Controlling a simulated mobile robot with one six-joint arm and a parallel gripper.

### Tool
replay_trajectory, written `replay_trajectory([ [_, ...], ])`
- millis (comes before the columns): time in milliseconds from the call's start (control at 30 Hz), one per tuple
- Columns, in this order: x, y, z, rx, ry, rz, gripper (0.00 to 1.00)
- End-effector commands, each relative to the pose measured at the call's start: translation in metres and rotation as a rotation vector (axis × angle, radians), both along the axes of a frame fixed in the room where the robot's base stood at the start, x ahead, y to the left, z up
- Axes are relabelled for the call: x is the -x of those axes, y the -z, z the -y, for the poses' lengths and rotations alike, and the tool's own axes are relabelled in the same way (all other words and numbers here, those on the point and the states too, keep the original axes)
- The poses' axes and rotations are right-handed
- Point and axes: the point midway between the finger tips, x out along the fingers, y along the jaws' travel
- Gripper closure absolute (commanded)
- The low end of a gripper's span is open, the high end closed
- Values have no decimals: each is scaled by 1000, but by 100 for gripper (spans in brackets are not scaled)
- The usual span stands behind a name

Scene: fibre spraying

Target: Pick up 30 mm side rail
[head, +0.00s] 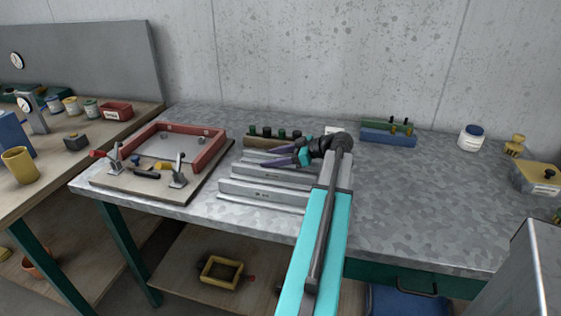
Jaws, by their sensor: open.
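Several grey metal side rails lie side by side on the metal-topped bench, stepping up in length and size toward the front. The front rail (262,195) is the longest in view, and another rail (270,181) lies just behind it. Their markings are too small to read, so I cannot tell which is the 30 mm one. My arm hides the right ends of the rails. I cannot tell whether the fingers touch a rail.
A red frame fixture (208,152) with toggle clamps stands left of the rails. Behind are a rack of dark-topped pegs (262,142) and a blue block (388,138). A white jar (471,137) stands at right. The bench right of my arm is mostly clear.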

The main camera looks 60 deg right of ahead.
Motion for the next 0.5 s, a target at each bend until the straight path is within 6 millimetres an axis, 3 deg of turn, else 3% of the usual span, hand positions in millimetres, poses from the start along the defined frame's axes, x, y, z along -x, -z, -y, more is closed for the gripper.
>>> replay_trajectory([
  [300,1,0,0,-1,1,0,47],
  [500,1,0,1,-1,1,0,79],
])
